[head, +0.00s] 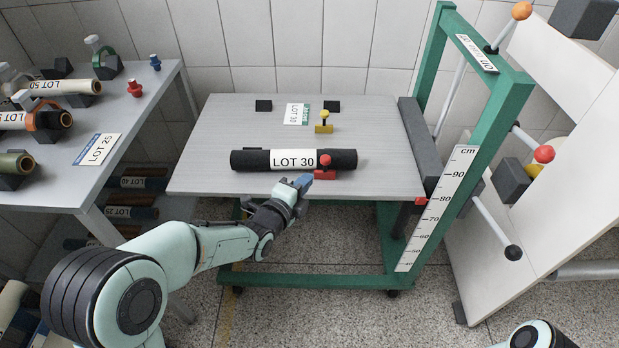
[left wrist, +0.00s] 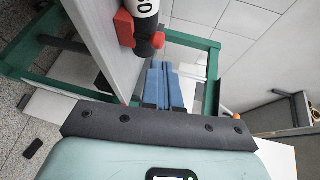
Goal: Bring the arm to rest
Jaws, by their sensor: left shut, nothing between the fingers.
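My left arm comes in from the left in the head view. My left gripper (head: 302,183) is at the front edge of the grey table top, just in front of the black roll labelled LOT 30 (head: 250,160). Its blue fingers are shut with nothing between them. In the left wrist view the blue fingers (left wrist: 165,87) lie side by side, close to a red clamp (left wrist: 148,44) at the roll's end. That red clamp also shows in the head view (head: 325,162). My right gripper is not in view; only a part of my own body shows at the bottom right.
The grey table (head: 220,120) has a green frame and holds a LOT 30 card (head: 297,114) and a yellow clamp (head: 324,124). A cm scale (head: 437,207) stands on the right. A side table (head: 150,95) with several rolls is at left. A white panel (head: 530,220) leans at right.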

